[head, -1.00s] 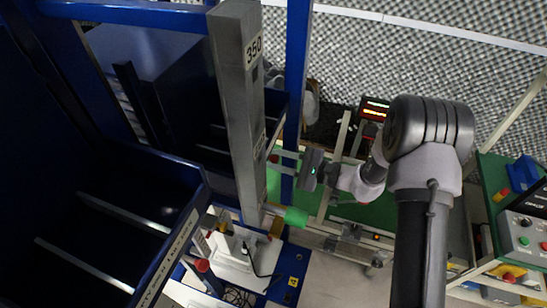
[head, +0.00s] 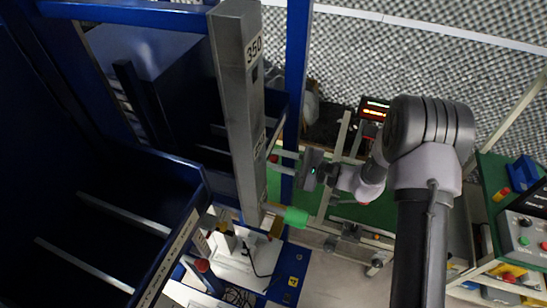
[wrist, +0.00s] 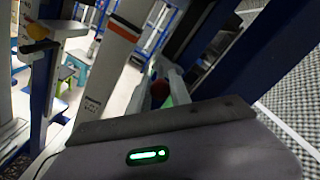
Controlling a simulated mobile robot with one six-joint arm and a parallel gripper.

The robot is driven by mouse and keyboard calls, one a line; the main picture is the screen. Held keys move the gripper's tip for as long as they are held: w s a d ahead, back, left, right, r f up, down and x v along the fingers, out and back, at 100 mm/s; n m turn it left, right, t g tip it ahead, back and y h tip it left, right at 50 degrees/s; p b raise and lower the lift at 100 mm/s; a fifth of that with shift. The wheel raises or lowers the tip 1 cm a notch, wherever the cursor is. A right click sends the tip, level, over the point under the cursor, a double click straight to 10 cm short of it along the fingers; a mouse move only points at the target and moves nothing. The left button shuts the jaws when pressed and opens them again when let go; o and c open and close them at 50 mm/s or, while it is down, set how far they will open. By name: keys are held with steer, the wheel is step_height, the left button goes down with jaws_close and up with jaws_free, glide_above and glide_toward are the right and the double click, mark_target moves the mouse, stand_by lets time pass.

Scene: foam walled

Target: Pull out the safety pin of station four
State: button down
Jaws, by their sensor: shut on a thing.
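My gripper (head: 280,162) reaches left from the arm to beside the grey column marked 350, near a blue upright. A small red knob (head: 273,158) shows at its fingertips in the head view. In the wrist view, my two pale fingers (wrist: 163,82) are closed around a dark red rounded thing (wrist: 160,90), which looks like the safety pin's knob. Its shaft and whatever it sits in are hidden, so I cannot tell whether it is seated. A yellow sticker (head: 293,282) that seems to read 4 is on a blue plate below.
The grey column (head: 240,110) and blue upright (head: 296,80) stand close to my gripper. A green cylinder (head: 295,217) sticks out below it. A large dark-blue bin (head: 150,215) fills the left. A control box (head: 525,238) stands at right. Pale floor is open at lower middle.

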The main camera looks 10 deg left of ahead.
steer(key=d, duration=0.3)
steer(key=d+b, duration=0.1)
steer(key=shift+s+d, duration=0.15)
steer(key=shift+s, duration=0.15)
steer(key=c, duration=1.5)
jaws_free()
steer(key=shift+o, duration=0.2)
steer(key=shift+d, duration=0.1)
steer(key=s+d+p, duration=0.1)
steer(key=s+d, duration=0.1)
steer(key=d, duration=1.5)
steer(key=shift+s+p, duration=0.2)
steer(key=shift+p, duration=0.2)
